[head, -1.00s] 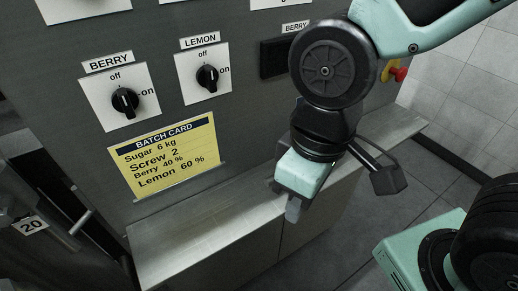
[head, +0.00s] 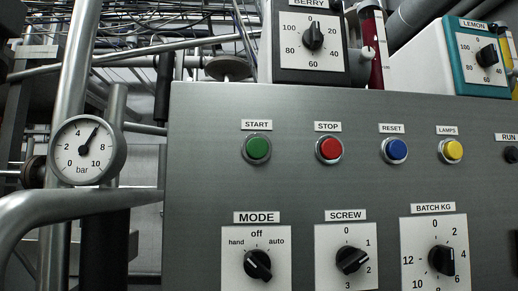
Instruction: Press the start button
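The start button (head: 257,149) is a green round push button in a metal ring, under a white START label (head: 256,125). It sits on the grey front panel (head: 205,185), left of the other buttons in its row. Nothing covers it in the head view. My gripper is not in view now, so its distance from the button cannot be seen.
To the right in the row are a red STOP button (head: 329,149), a blue RESET button (head: 394,150) and a yellow LAMPS button (head: 451,151). MODE (head: 257,265), SCREW (head: 352,261) and BATCH KG (head: 441,261) knobs sit below. A gauge (head: 87,150) and pipes stand left.

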